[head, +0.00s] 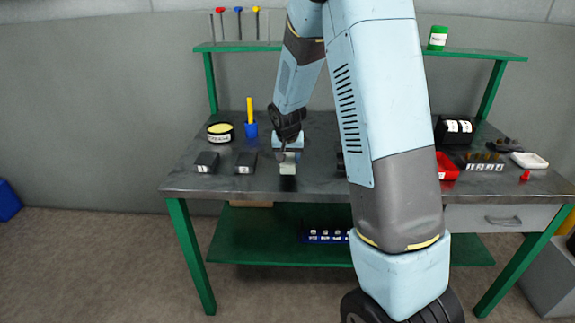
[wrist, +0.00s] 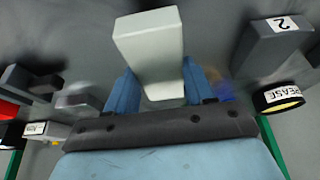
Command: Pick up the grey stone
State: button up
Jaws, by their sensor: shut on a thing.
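The grey stone (wrist: 150,45) is a pale grey, smooth block in the wrist view. It sits between the two blue fingers of my gripper (wrist: 158,92), which is shut on it. The stone's far end sticks out past the fingertips. In the head view my gripper (head: 288,152) points down over the left part of the workbench, and the stone (head: 288,168) shows below it near the front edge. A dark patch lies under the stone; I cannot tell for sure how far it is above the bench top.
Two dark blocks (head: 207,161) (head: 245,162) with labels stand left of my gripper on the bench (head: 190,186). Behind them are a grease tin (head: 220,132) and a blue cup (head: 250,130).

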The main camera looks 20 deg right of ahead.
jog(key=s+r, duration=0.5)
jog(key=shift+r, duration=0.3)
jog(key=s+r, duration=0.3)
jog(key=s, duration=0.5)
jog(key=shift+r, duration=0.2)
jog(key=shift+d, duration=0.1)
